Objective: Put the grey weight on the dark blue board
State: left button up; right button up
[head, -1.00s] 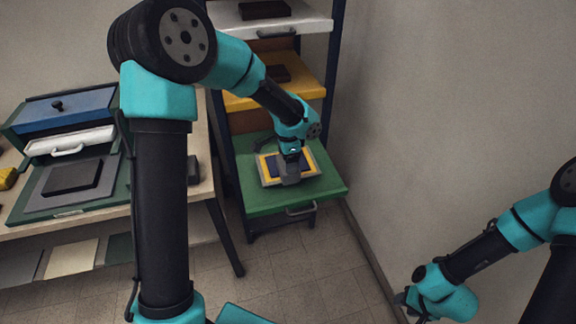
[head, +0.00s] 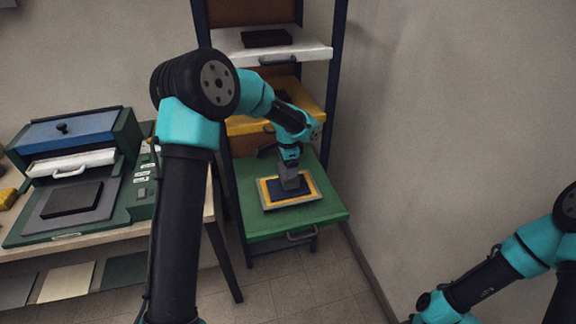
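The dark blue board (head: 304,185) lies in a yellow-edged pale frame (head: 312,200) on the pulled-out green shelf (head: 252,221) of the rack. My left gripper (head: 292,186) points down over the board's middle. A grey block-like shape shows at its lower end, over the dark blue. I cannot tell whether this is the grey weight or the gripper's own fingers, or whether it touches the board. The finger opening is too small to judge. No separate grey weight is clearly visible. My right arm is at the lower right, with its gripper below the picture edge.
The yellow shelf (head: 243,125) and the white shelf (head: 300,48), bearing a dark slab (head: 267,38), stand above. On the left table, a green press (head: 28,232) with a blue top (head: 85,128) holds a black slab (head: 72,198). A wall rises to the right.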

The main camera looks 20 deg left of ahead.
pick_arm(q)
jog(key=shift+w+a, duration=0.1)
jog(key=shift+w, duration=0.15)
jog(key=shift+w+f, duration=0.1)
jog(key=shift+f, duration=1.6)
jog(key=shift+f, duration=0.15)
jog(key=o, duration=1.7)
jog(key=shift+f, duration=0.1)
jog(key=shift+o, duration=0.2)
notch_tip(320, 180, up, 12)
jog(key=shift+r, duration=0.2)
